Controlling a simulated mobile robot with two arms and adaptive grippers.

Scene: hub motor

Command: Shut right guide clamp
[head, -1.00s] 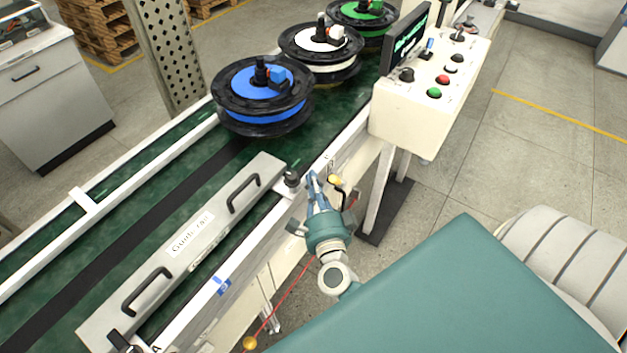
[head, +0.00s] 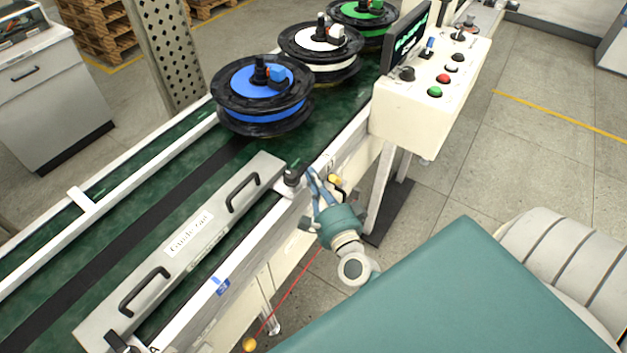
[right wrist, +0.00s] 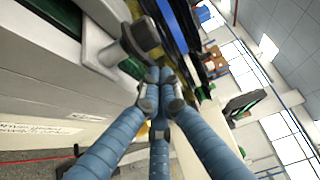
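The right guide clamp (head: 293,177) is a dark knob or lever on a light bracket, at the far right end of the grey guide rail (head: 150,285) beside the green conveyor. My left gripper is out of view.
Blue, white and green spools (head: 262,95) stand on the conveyor behind the clamp. A control box (head: 425,110) with buttons and a screen stands to the right of it. Another clamp (head: 120,342) sits at the rail's near left end. Open floor lies to the right.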

